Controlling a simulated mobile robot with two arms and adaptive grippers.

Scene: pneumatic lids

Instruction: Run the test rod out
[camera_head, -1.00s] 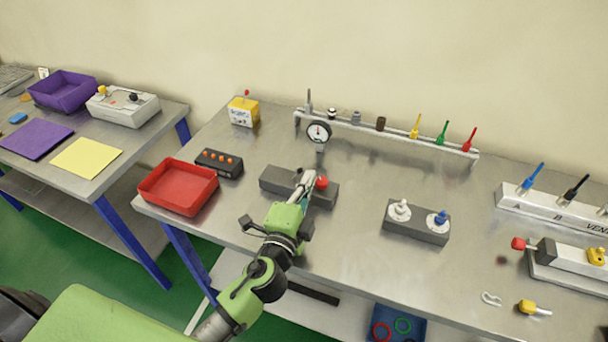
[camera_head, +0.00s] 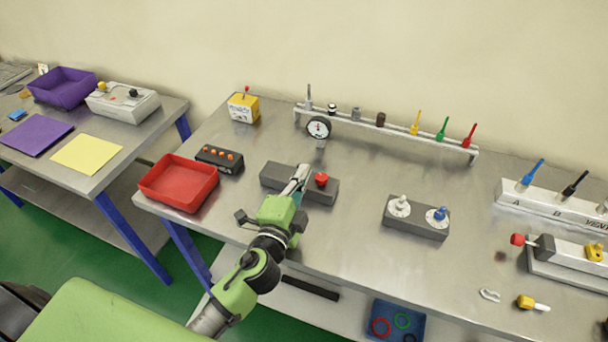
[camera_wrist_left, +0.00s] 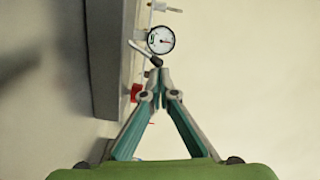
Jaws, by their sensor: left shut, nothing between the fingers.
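A dark grey block (camera_head: 270,180) with a red knob (camera_head: 321,178) lies on the table. My left gripper (camera_head: 303,169) is shut and empty over this block, just left of the red knob. In the left wrist view, its closed fingertips (camera_wrist_left: 158,71) are close to a dark-tipped grey lever (camera_wrist_left: 146,52); I cannot tell whether they touch. The red knob also shows there (camera_wrist_left: 136,93). A round gauge (camera_head: 318,127) stands behind the block. No rod is clearly recognisable; a fixture (camera_head: 565,258) at the right has a red-tipped dark part (camera_head: 518,240). My right gripper is not in view.
A red tray (camera_head: 178,185) and a black box with orange buttons (camera_head: 219,159) stand left of the block. A two-knob block (camera_head: 416,218) stands to the right. A rail (camera_head: 395,133) with colored pegs runs behind. The table between them is mostly clear.

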